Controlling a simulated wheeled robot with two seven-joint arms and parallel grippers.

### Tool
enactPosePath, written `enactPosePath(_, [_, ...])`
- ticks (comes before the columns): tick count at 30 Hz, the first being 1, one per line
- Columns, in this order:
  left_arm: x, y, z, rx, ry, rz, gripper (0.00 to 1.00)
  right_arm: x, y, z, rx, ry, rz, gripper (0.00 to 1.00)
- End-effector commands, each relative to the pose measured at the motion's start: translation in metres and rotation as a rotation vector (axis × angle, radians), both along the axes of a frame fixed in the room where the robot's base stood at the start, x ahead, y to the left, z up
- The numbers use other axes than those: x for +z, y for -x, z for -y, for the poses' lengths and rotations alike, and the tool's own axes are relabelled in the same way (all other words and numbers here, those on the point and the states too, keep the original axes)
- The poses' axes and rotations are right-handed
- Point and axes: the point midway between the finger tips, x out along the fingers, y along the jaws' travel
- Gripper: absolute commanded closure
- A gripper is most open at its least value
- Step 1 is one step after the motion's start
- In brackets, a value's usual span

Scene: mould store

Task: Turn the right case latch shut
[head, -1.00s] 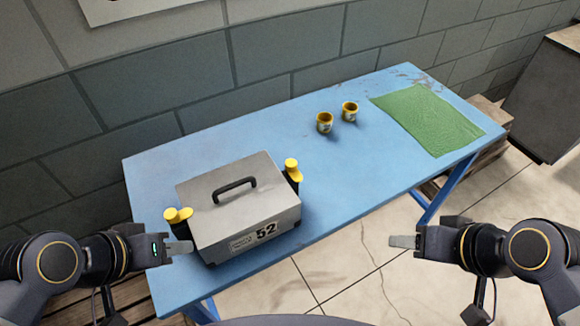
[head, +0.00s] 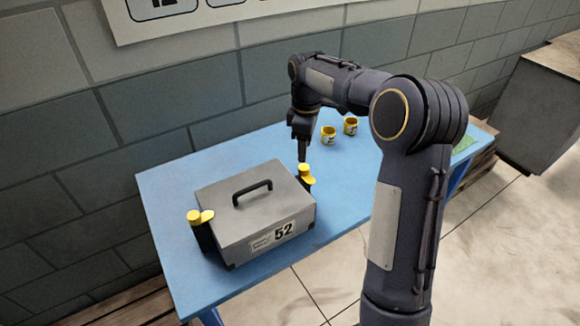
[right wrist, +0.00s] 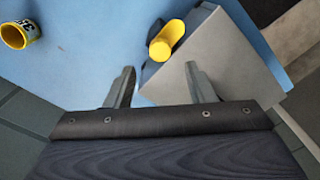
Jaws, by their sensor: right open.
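The grey case (head: 250,232) with a black handle and a "52" label stands on the blue table. Its right latch (head: 306,174) is a yellow knob on a black side mount, with its lobe pointing along the case side toward the front. The left latch (head: 201,217) has its lobe pointing toward the lid. My right gripper (head: 302,155) points down just above the right latch. In the right wrist view, its open fingers (right wrist: 160,82) stand apart, with the yellow latch (right wrist: 166,40) beyond and between them; contact is not visible. My left gripper is out of view.
A green cloth (head: 464,143) is mostly hidden by that arm. A wall rises behind the table. The table's left part is clear.

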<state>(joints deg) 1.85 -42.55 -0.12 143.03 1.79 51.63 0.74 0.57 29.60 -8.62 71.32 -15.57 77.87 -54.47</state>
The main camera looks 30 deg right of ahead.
Motion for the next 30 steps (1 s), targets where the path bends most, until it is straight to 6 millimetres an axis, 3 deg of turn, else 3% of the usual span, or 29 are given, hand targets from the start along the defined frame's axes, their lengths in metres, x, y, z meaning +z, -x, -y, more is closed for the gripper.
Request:
enactPosePath(6, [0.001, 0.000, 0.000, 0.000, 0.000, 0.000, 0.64, -0.037, 0.002, -0.001, -0.002, -0.002, -0.004, 0.50])
enactPosePath(12, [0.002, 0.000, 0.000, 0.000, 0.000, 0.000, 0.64, -0.060, 0.002, -0.001, -0.004, -0.002, -0.001, 0.50])
enactPosePath(23, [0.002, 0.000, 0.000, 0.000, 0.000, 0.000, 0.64, -0.066, 0.002, -0.001, -0.004, -0.002, 0.000, 0.50])
enactPosePath(30, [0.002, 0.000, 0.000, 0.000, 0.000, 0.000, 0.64, -0.066, 0.002, -0.001, -0.004, -0.003, 0.001, 0.82])
